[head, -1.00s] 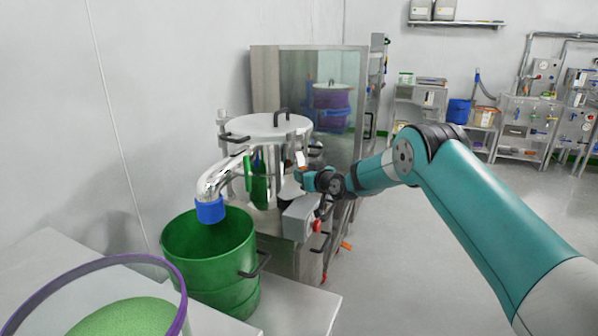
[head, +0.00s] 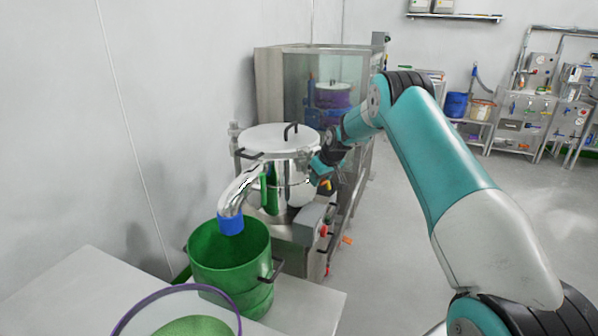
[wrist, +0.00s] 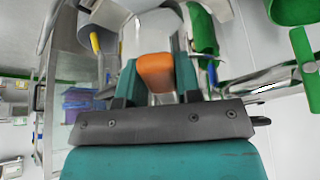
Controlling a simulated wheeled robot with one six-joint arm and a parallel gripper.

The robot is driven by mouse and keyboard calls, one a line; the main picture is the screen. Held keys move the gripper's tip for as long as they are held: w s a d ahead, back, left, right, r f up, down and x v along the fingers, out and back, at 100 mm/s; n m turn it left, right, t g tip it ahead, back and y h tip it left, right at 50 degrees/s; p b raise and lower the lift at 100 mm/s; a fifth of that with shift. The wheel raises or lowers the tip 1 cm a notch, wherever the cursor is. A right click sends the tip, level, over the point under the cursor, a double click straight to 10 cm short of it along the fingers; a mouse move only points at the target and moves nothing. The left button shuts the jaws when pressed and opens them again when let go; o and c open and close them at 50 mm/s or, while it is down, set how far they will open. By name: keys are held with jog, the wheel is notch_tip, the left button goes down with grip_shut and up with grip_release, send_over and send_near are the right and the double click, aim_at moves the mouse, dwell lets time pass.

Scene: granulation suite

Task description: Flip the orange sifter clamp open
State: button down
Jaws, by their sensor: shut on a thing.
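The sifter, a shiny steel drum with a flat lid (head: 280,137), stands left of centre in the head view. My gripper (head: 318,166) is at its right side, partly hidden there by my wrist. In the wrist view, the orange clamp (wrist: 155,70) sits between the two teal fingers of my gripper (wrist: 157,82), which is shut on it. The clamp's far end and the metal it is fixed to are only partly visible. In the head view I cannot make out the clamp clearly at the gripper.
A steel spout with a blue end (head: 230,225) curves from the sifter over a green drum (head: 207,262). A grey box (head: 309,222) juts out below the gripper. A glass-fronted cabinet (head: 300,85) stands behind. Open floor lies to the right.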

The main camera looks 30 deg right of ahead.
jog(key=shift+s+d+r+g+p, duration=0.1)
jog(key=shift+d+r+g+p, duration=0.1)
jog(key=shift+r+g+p, duration=0.25)
jog(key=shift+s+d+r+g+p, duration=0.15)
jog(key=shift+r+g+p, duration=0.1)
jog(key=shift+r+g, duration=0.25)
jog(key=shift+w, duration=0.15)
jog(key=shift+w+a, duration=0.25)
jog(key=shift+a, duration=0.3)
jog(key=c, duration=0.9)
grip_release()
jog(key=shift+w+f, duration=0.1)
jog(key=shift+w, duration=0.05)
jog(key=shift+c, duration=0.2)
jog(key=shift+o, duration=0.7)
jog(key=shift+a, duration=0.15)
jog(key=shift+s+d+f, duration=0.15)
jog(key=shift+s+d, duration=0.05)
jog(key=shift+d, duration=0.1)
jog(key=b+v, duration=0.2)
jog(key=v, duration=1.5)
jog(key=shift+r, duration=0.2)
jog(key=shift+a, duration=0.1)
